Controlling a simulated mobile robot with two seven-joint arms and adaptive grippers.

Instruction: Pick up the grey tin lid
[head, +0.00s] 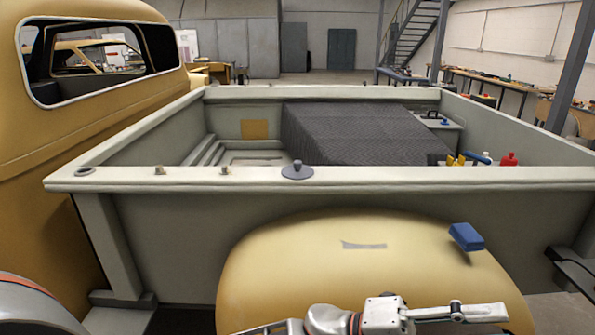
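The grey tin lid (297,171) is a flat round disc with a small knob on top. It lies on the near top rail of the truck bed, around the middle of the picture. My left gripper (485,312) is low in the picture, in front of the yellow fender, pointing right. It is well below and to the right of the lid and apart from it. It is seen from the side, so I cannot tell whether its fingers are open or shut. My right gripper is not in view.
The near rail (400,174) also bears small brass-like fittings left of the lid. A blue block (466,237) and a grey strip (363,245) are on the yellow fender (300,270). A red container (508,160) stands right of a dark covered box (350,130) behind the rail.

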